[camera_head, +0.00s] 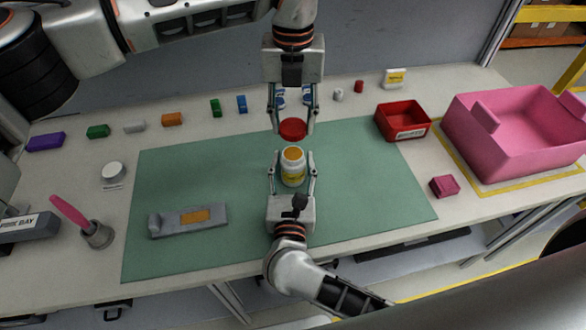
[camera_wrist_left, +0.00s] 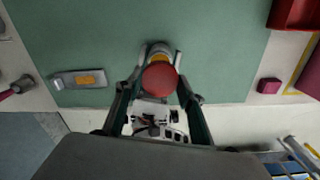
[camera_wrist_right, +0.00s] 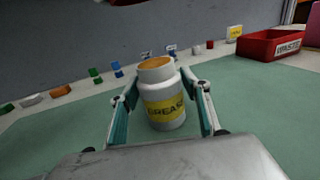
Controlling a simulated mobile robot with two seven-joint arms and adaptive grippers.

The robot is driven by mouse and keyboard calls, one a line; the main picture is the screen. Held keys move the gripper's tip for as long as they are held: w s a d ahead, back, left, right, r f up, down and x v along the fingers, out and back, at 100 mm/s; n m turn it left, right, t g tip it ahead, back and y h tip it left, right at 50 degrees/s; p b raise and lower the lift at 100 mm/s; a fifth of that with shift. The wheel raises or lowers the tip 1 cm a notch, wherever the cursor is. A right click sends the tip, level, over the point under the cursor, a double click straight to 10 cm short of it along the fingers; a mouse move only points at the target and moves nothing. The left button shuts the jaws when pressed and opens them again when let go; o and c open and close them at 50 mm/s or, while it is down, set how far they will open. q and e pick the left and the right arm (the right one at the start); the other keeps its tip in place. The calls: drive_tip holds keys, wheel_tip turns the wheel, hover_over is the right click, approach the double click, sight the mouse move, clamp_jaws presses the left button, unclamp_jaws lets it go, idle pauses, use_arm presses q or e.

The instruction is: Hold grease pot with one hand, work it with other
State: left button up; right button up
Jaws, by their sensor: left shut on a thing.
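The grease pot (camera_head: 293,172) is a white jar with a yellow label reading GREASE in the right wrist view (camera_wrist_right: 165,108). It is upright and uncovered, with orange-brown grease at its mouth, over the green mat. My right gripper (camera_head: 293,170) has its fingers on either side of the pot; I cannot tell if both press on it. My left gripper (camera_head: 292,128) points down from behind and is shut on the red lid (camera_head: 292,129). The lid is held apart from the pot, just behind its mouth in the head view. It hides part of the pot in the left wrist view (camera_wrist_left: 160,80).
The green mat (camera_head: 345,205) is mostly clear; a grey plate with an orange patch (camera_head: 190,219) lies at its left. A red bin (camera_head: 403,121), a pink crate (camera_head: 470,135) and a pink block (camera_head: 444,186) are to the right. Several small blocks line the back.

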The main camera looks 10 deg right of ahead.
drive_tip(key=c, duration=1)
use_arm(q)
hover_over(293, 153)
drive_tip(key=shift+f, duration=2.5)
use_arm(e)
drive_tip(key=shift+c, duration=0.2)
use_arm(q)
drive_tip(key=shift+f, duration=0.1)
drive_tip(key=shift+f, duration=0.8)
drive_tip(key=shift+f, duration=0.6)
use_arm(e)
clamp_jaws()
